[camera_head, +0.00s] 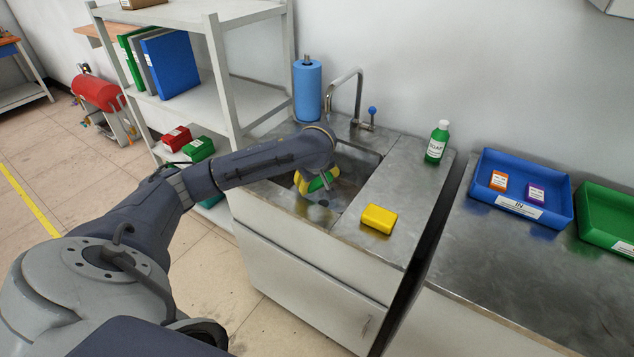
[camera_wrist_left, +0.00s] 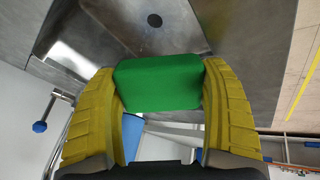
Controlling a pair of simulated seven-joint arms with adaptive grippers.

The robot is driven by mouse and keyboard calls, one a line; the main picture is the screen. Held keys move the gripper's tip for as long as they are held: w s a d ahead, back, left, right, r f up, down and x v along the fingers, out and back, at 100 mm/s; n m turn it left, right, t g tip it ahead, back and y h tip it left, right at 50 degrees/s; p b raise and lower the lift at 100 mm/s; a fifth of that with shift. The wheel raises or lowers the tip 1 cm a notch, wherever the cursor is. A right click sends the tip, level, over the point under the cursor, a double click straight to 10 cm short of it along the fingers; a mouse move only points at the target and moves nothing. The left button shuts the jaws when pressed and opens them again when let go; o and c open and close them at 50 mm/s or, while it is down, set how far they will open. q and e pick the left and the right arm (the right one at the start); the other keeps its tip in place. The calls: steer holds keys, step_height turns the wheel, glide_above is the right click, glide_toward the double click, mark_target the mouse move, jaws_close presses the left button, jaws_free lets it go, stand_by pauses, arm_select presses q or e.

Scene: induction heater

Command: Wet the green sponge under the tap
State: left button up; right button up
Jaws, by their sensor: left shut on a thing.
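My left gripper (camera_head: 318,183) has yellow fingers and is shut on the green sponge (camera_wrist_left: 158,84). In the wrist view the sponge sits squarely between both fingers; in the head view only a sliver of it shows. The gripper holds it over the sink basin (camera_head: 362,160), and the drain (camera_wrist_left: 154,20) shows beyond the sponge. The metal tap (camera_head: 345,78) arches at the back of the sink. Its blue-knobbed handle (camera_head: 372,111) stands to its right. No water stream is visible. My forearm hides part of the basin. My right gripper is not in view.
A yellow sponge (camera_head: 379,218) lies on the counter right of the basin. A green soap bottle (camera_head: 437,143) stands at the back. A blue paper roll (camera_head: 307,91) stands left of the tap. Blue (camera_head: 560,205) and green (camera_head: 600,228) trays are further right.

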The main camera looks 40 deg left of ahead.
arm_select(q)
steer(key=w+a+f, duration=0.2)
steer(key=w+a, duration=0.4)
steer(key=w, duration=0.4)
steer(key=shift+f, duration=0.15)
stand_by(0.5)
steer(key=shift+a, duration=0.1)
stand_by(0.6)
steer(key=s+d, duration=0.4)
steer(key=s, duration=0.2)
steer(key=shift+s+d, duration=0.15)
steer(key=shift+s, duration=0.2)
stand_by(0.4)
stand_by(1.2)
steer(key=shift+s+d+r, duration=0.45)
steer(key=shift+s+r, duration=0.2)
steer(key=shift+s, duration=0.05)
steer(key=shift+s+d+r, duration=0.4)
steer(key=shift+s+r, duration=0.3)
steer(key=shift+s, duration=0.05)
steer(key=shift+s+d+r, duration=0.45)
steer(key=shift+s+r, duration=0.2)
steer(key=shift+s, duration=0.05)
